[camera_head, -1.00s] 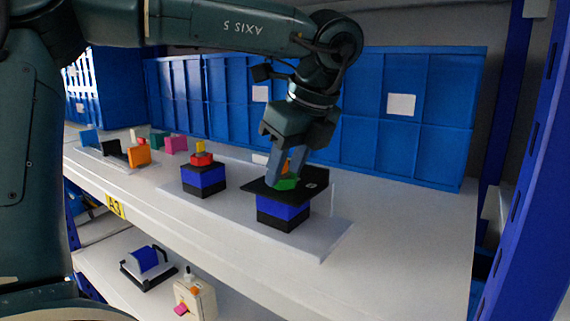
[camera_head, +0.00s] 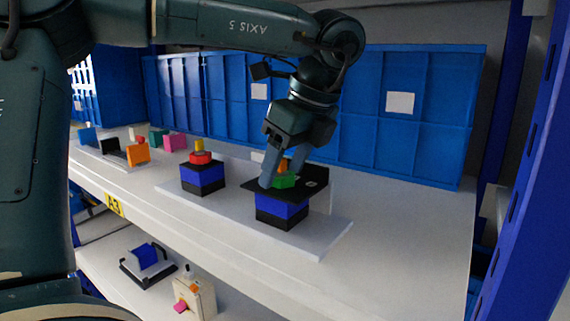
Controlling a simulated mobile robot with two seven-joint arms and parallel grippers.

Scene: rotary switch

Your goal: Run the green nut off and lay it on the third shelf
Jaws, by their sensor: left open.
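The green nut (camera_head: 285,181) sits on the black top plate (camera_head: 310,187) of the right blue-and-black block (camera_head: 281,209). A small orange part (camera_head: 284,165) shows just above the nut, partly hidden by my fingers. My left gripper (camera_head: 282,178) points down over the nut with its fingers open, one on each side of it. I cannot tell whether the fingers touch the nut. My right gripper is not in view.
A second blue-and-black block (camera_head: 203,178) with a red nut (camera_head: 200,158) and yellow top stands to the left. Several coloured blocks (camera_head: 138,154) line the shelf's far left. Blue bins (camera_head: 415,125) close off the back. A lower shelf holds a blue item (camera_head: 148,258) and a cream box (camera_head: 195,297). The shelf right of the base plate is clear.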

